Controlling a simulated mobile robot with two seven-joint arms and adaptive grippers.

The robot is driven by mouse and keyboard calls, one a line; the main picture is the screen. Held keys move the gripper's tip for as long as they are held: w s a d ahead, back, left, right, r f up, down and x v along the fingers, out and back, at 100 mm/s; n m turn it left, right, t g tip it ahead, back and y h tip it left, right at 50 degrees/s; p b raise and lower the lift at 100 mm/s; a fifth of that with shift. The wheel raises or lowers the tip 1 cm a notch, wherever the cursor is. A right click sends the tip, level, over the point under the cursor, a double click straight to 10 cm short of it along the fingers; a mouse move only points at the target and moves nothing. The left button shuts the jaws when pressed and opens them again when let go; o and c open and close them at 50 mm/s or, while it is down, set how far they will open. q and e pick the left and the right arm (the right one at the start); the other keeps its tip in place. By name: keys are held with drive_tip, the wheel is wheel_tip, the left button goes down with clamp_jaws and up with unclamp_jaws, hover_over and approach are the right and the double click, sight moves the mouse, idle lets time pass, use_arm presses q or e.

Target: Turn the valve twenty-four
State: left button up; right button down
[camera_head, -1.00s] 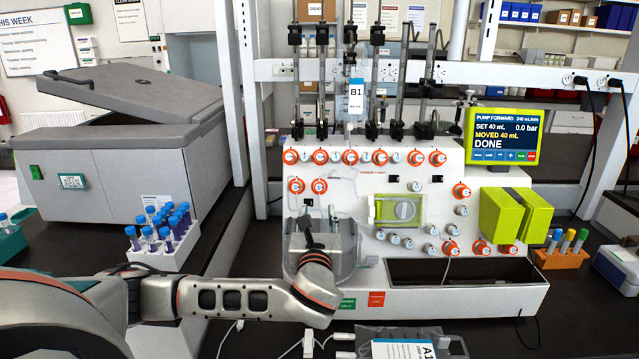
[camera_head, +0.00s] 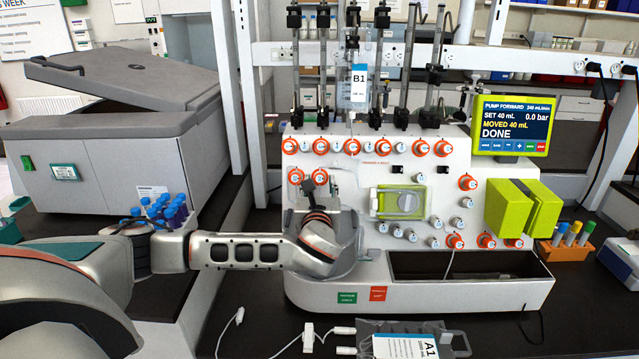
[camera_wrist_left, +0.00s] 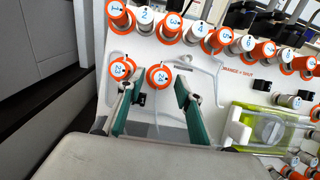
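Two orange-ringed valves sit side by side below the left end of the top valve row. The right one, whose small label seems to read 24 (camera_wrist_left: 159,76), also shows in the head view (camera_head: 320,177). The left one (camera_wrist_left: 122,68) has a label I cannot read surely. My left gripper (camera_wrist_left: 155,84) is open, its two green-padded fingers apart and pointing at the panel. The right valve appears between the fingertips, with no contact visible. In the head view my left gripper (camera_head: 309,188) is just below these valves, its fingers partly hidden. My right gripper is not in view.
Numbered valves (camera_head: 383,147) line the white machine above. A green-framed clear cover (camera_head: 401,203) is to the right. The screen (camera_head: 511,126) reads DONE. A bag labelled B1 (camera_head: 359,88) hangs above. A blue-capped tube rack stands left, behind my arm.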

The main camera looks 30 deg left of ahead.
use_arm(q)
drive_tip(key=shift+w, duration=0.1)
clamp_jaws()
drive_tip(key=shift+n, duration=0.4)
drive_tip(key=shift+d+f+n+g+y, duration=0.15)
drive_tip(key=shift+n+g+y, duration=0.25)
drive_tip(key=shift+n, duration=0.8)
drive_tip(key=n+g+y, duration=0.1)
drive_tip(key=n, duration=0.2)
drive_tip(key=n+g, duration=0.1)
drive_tip(key=n, duration=0.2)
drive_tip(key=shift+w+d+n+g+y, duration=0.2)
drive_tip(key=shift+n+g+y, duration=0.1)
drive_tip(key=shift+n+y, duration=0.1)
drive_tip(key=n+g, duration=0.1)
drive_tip(key=n, duration=0.3)
drive_tip(key=n+g, duration=0.1)
drive_tip(key=n, duration=0.1)
drive_tip(key=shift+w+d+r+g, duration=0.1)
drive_tip(key=shift+w+r+g, duration=0.05)
drive_tip(key=shift+r+g, duration=0.2)
drive_tip(key=shift+w+r+n+g+h, duration=0.1)
drive_tip(key=shift+n+g+h, duration=0.2)
drive_tip(key=shift+n, duration=0.9)
drive_tip(key=shift+r+n+g+h, duration=0.1)
drive_tip(key=shift+n+g, duration=0.25)
drive_tip(key=shift+n, duration=0.85)
